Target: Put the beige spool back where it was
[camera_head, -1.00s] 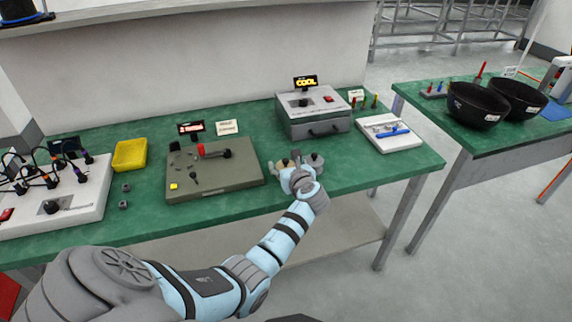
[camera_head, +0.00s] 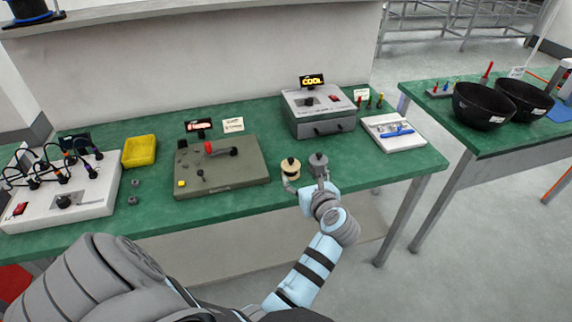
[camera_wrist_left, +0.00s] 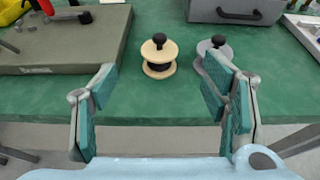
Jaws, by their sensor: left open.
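The beige spool (camera_head: 291,169) stands upright on the green table, right of the olive board. It has a black knob on top, and in the left wrist view it (camera_wrist_left: 158,67) lies ahead of the open fingers, midway between them. A grey spool (camera_head: 319,165) with a dark knob stands close to its right; it also shows in the left wrist view (camera_wrist_left: 209,51), partly hidden by the right finger. My left gripper (camera_head: 307,190) is open and empty near the table's front edge, on the near side of the spools; its fingers (camera_wrist_left: 160,100) are spread wide. My right gripper is not in view.
The olive board (camera_head: 240,178) with a red-handled part is left of the spools. A grey box (camera_head: 318,122) with a COOL display stands behind them. A white tray (camera_head: 380,142) with a blue tool is at right. A yellow bin (camera_head: 139,152) is at left.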

